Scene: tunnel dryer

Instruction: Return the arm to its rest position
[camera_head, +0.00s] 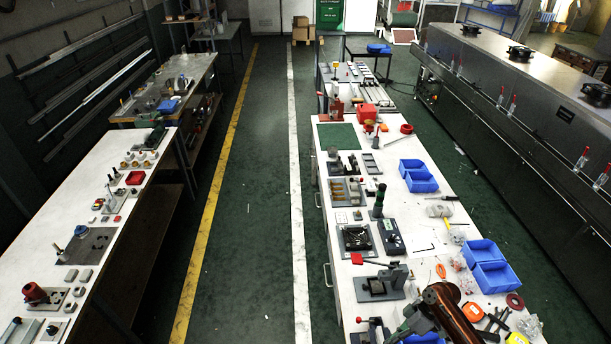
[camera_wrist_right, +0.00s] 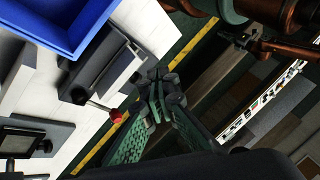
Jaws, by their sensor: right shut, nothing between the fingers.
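My right gripper (camera_wrist_right: 158,100) shows in the right wrist view with its green fingers together and nothing between them. It is above the floor beside the white bench edge, apart from the bench's objects. My copper-coloured arm (camera_head: 448,312) enters the head view at the bottom right, over the near end of the right-hand bench.
The white bench (camera_head: 412,229) holds blue bins (camera_head: 490,277) and a press fixture (camera_head: 378,284). In the wrist view, a blue bin (camera_wrist_right: 62,48) and a red-knobbed lever (camera_wrist_right: 116,115) are near the gripper. The aisle (camera_head: 245,200) is clear.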

